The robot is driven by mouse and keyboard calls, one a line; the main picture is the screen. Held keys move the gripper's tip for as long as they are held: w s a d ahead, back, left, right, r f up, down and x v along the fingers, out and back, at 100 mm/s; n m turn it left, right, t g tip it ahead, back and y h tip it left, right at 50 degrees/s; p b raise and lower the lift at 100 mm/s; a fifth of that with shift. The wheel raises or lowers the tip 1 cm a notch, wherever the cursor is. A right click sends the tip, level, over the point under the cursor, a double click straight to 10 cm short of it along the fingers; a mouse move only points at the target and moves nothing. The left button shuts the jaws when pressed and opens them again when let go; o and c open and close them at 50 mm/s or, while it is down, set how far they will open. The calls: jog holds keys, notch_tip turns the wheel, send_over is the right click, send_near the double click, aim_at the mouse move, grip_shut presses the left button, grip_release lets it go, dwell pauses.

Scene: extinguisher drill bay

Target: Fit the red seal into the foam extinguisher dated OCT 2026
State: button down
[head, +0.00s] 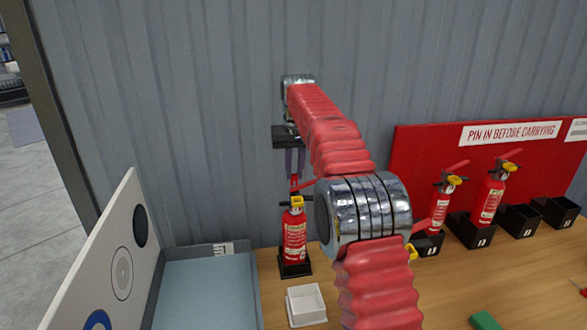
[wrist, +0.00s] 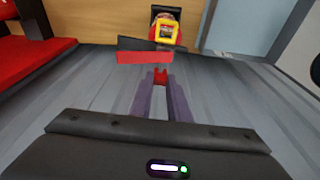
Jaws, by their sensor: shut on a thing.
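My gripper (wrist: 160,88) is shut on the small red seal (wrist: 160,74), held at the tips of its two purple fingers. In the head view my gripper (head: 294,172) points down just above a red extinguisher (head: 295,238) with a yellow part at its top. In the wrist view this extinguisher's yellow part (wrist: 166,30) and its black-and-red levers (wrist: 145,51) lie beyond the fingertips. The seal looks apart from the extinguisher. The label is too small to read, so I cannot tell its type or date.
More extinguishers, (head: 440,205) and (head: 488,198), stand in black holders on the wooden bench, before a red "PIN IN BEFORE CARRYING" board (head: 430,145). A white box (head: 306,305), a blue-grey tray (head: 205,295) and a white panel with circles (head: 120,240) are near. My arm hides part of the bench.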

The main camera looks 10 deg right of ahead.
jog(key=shift+f, duration=0.6)
jog(key=shift+f, duration=0.65)
jog(key=c, duration=1.6)
grip_release()
jog(key=shift+r, duration=0.1)
jog(key=shift+s+a+r, duration=0.1)
jog(key=shift+s+r, duration=0.35)
jog(key=shift+r, duration=1.75)
jog(key=shift+s+d+r, duration=0.1)
jog(key=shift+s+r, duration=0.4)
jog(key=shift+r, duration=1.7)
jog(key=shift+s+a+r, duration=0.1)
jog(key=shift+s+r, duration=0.35)
jog(key=shift+r, duration=1.75)
